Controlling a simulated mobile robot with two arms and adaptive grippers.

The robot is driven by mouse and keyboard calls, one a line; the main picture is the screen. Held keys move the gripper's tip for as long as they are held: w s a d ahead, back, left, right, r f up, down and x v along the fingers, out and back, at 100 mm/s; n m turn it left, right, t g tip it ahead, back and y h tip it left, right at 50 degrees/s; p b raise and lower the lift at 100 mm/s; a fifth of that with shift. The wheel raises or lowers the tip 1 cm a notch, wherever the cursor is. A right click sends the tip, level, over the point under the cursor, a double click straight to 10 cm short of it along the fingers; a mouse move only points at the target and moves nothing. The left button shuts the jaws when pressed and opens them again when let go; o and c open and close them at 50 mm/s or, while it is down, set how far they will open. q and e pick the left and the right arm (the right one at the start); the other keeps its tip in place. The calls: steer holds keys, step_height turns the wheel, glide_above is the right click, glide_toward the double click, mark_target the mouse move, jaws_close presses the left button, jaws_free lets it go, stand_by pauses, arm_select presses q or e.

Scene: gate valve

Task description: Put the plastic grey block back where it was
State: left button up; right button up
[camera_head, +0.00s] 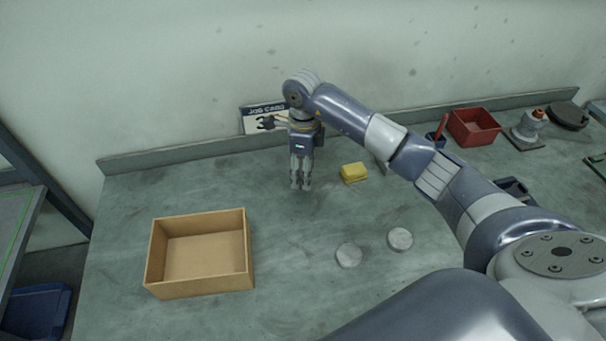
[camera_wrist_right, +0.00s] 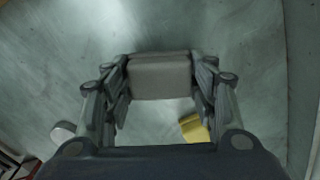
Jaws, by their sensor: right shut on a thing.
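The grey block (camera_wrist_right: 160,76) is held between the two fingers of my right gripper (camera_wrist_right: 160,82) in the right wrist view. The gripper is shut on it from both sides. In the head view my right gripper (camera_head: 301,180) points down over the back middle of the bench, in front of the wall. The block is hard to make out there behind the fingers. I cannot tell if it touches the bench. My left gripper is not in view.
An open tan box (camera_head: 200,278) stands at the front left and looks empty. A yellow block (camera_head: 354,172) lies right of my gripper. Two pale discs (camera_head: 349,254) (camera_head: 400,239) lie nearer. A job card (camera_head: 257,112) leans behind; a red bin (camera_head: 473,130) is right.

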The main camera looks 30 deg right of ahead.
step_height(320, 180, down, 3)
steer(key=shift+w+r+p, duration=0.1)
steer(key=shift+w+p, duration=0.05)
steer(key=shift+p, duration=0.7)
steer(key=shift+d+f, duration=0.1)
steer(key=shift+f, duration=0.15)
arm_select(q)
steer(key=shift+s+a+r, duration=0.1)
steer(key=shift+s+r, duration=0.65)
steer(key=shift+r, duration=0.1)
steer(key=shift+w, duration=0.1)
arm_select(e)
steer(key=shift+f, duration=0.1)
steer(key=shift+f, duration=0.2)
steer(key=o, duration=1.1)
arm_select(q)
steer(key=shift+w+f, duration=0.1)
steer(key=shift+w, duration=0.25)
arm_select(e)
steer(key=shift+r, duration=0.1)
steer(key=shift+r, duration=0.1)
